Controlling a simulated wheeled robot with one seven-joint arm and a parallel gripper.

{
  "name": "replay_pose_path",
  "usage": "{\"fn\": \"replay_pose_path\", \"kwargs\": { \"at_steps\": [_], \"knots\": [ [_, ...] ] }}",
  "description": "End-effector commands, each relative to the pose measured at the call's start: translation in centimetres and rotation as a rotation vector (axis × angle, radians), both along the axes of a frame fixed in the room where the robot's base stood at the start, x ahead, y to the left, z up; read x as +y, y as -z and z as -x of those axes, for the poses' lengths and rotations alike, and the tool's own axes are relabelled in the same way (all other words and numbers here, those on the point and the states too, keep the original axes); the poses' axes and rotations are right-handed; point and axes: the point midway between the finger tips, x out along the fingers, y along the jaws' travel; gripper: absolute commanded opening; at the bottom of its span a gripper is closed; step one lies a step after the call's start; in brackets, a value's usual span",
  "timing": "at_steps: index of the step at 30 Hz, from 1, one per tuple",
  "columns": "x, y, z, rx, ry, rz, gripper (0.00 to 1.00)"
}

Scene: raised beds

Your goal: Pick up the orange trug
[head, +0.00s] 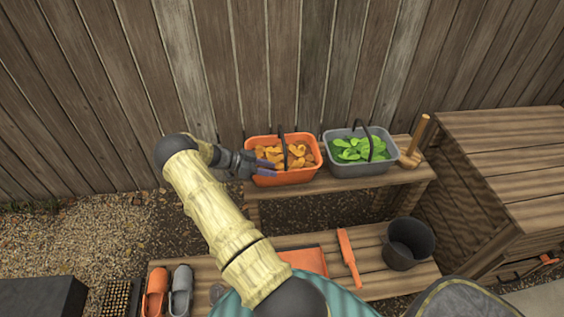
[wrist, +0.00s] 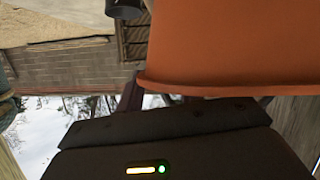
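The orange trug (head: 284,177) stands on the upper wooden shelf against the fence, filled with orange-brown leaf-like pieces, its dark handle (head: 283,147) upright. My gripper (head: 267,168) reaches in from the left, over the trug's left part, with its fingertips just left of the handle. The two fingers look apart, with nothing seen between them. In the wrist view the orange trug (wrist: 235,45) fills the upper right, its rim close to the fingers. The handle cannot be made out there.
A grey trug (head: 360,168) with green leaves stands close on the right, and a wooden-handled tool (head: 413,143) beyond it.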

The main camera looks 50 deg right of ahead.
Motion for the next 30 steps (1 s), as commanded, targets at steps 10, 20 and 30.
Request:
{"fn": "replay_pose_path", "kwargs": {
  "at_steps": [10,20,30],
  "knots": [
    [-2.0,1.1,2.1,-0.001,-0.001,-0.001,0.36],
    [-2.0,1.0,2.1,-0.001,0.000,0.001,0.36],
    [-2.0,1.0,2.1,0.000,0.000,0.000,0.00]
  ]
}}
